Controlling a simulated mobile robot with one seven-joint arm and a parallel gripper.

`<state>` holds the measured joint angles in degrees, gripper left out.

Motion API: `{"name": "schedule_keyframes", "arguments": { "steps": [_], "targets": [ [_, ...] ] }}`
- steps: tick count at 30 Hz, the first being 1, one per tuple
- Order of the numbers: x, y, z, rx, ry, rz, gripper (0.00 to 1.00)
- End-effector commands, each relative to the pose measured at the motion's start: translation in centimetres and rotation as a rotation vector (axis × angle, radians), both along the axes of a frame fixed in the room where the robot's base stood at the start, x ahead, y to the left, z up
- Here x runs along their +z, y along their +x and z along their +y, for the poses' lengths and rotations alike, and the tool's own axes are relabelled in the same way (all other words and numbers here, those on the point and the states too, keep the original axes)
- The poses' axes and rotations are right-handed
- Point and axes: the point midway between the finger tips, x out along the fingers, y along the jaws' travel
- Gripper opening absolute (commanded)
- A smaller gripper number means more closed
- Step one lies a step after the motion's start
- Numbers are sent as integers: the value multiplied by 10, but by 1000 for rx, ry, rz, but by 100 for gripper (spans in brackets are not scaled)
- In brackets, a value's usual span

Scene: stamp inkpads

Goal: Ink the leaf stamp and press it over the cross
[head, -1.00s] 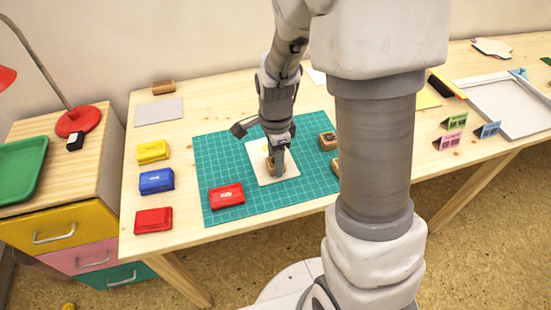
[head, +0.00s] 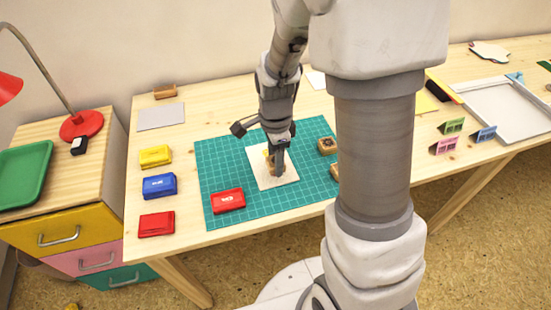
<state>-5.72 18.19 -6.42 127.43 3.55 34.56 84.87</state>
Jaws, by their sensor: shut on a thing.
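My gripper (head: 277,168) points down over the white card (head: 267,183) on the green cutting mat (head: 219,160). It is shut on a small wooden stamp (head: 270,170), mostly hidden behind the fingers. The stamp is at the card; I cannot tell whether it touches the paper. Its face and any cross under it are hidden. A red inkpad (head: 228,201) lies on the mat to the left of the card. Another wooden stamp (head: 327,144) with a dark mark on top stands at the mat's right side.
Yellow (head: 155,156), blue (head: 159,186) and red (head: 156,224) pads line the table's left side. A grey sheet (head: 160,115) lies behind them. My own column blocks the view right of the mat. Small coloured stands and a white tray (head: 500,105) are at the right.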

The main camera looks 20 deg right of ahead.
Motion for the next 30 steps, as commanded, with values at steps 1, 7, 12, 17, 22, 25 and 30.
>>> {"name": "schedule_keyframes", "arguments": {
  "steps": [1, 7, 12, 17, 22, 25, 30],
  "targets": [
    [9, 0, 0, 0, 0, -1, 11],
    [25, 0, 0, 0, 0, -1, 11],
    [39, 0, 0, 0, 0, -1, 11],
    [44, 0, 0, 0, 0, -1, 11],
    [43, 0, 0, 0, 0, -1, 11],
    [43, 0, 0, 0, 0, -1, 11],
    [43, 0, 0, 0, 0, -1, 11]
  ]
}}
